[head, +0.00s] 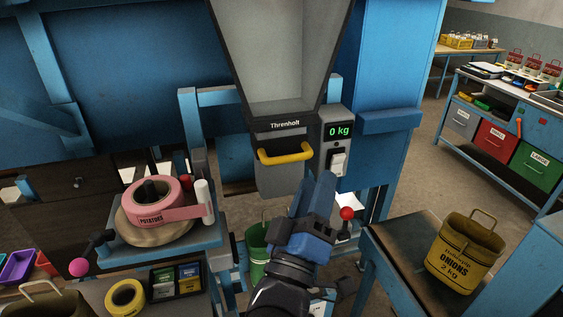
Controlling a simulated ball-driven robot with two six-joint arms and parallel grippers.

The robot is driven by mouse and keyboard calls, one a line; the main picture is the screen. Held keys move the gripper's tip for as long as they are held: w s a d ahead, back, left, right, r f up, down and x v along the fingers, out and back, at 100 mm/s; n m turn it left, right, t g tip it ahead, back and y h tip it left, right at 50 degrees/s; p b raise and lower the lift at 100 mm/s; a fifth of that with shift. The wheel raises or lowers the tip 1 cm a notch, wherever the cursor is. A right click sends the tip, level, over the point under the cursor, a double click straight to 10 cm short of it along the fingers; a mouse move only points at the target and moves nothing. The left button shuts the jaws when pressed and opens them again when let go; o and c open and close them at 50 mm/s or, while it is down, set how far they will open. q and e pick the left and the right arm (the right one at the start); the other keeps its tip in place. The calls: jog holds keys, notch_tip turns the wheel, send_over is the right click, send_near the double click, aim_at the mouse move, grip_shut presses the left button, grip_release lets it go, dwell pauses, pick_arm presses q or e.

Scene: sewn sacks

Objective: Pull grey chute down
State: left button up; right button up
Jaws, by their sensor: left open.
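The grey chute (280,180) hangs below the large grey hopper (285,60) labelled "Threnholt", in the centre of the head view. A yellow bar handle (286,156) runs across the chute's front. My left gripper (320,190) is open, below and a little right of the handle, and looks apart from it. It covers a little of the chute's lower right side in the picture. The space between its fingers is hard to see. My right gripper is not in view.
A scale display (340,131) reading 0 kg stands right of the chute. A red-knobbed lever (346,214) is close right of my gripper. A green bucket (258,245) stands below. A yellow onions sack (464,250) sits on the right bench; a pink tape roll (160,194) is left.

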aim_at(288, 159)
pick_arm(q)
jog(key=a+f+n+g+y, duration=0.1)
jog(key=a+f+n+y, duration=0.4)
jog(key=n, duration=0.4)
jog(key=shift+n+g+y, duration=0.3)
jog(key=shift+n+g, duration=0.1)
jog(key=shift+n, duration=0.1)
jog(key=w+r+p, duration=0.1)
jog(key=w, duration=0.2)
jog(key=w+r+p, duration=0.1)
jog(key=w+p, duration=0.1)
jog(key=w, duration=0.2)
jog(key=w+p, duration=0.1)
jog(key=w, duration=0.2)
jog(key=shift+w+d+r, duration=0.3)
jog(key=shift+r, duration=0.1)
jog(key=shift+w+d+p, duration=0.1)
jog(key=shift+w+p, duration=0.4)
jog(key=shift+w, duration=0.2)
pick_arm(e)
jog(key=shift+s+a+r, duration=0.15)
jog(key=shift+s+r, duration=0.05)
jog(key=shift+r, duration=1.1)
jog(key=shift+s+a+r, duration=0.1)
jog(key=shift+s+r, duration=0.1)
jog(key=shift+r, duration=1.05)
pick_arm(q)
grip_shut()
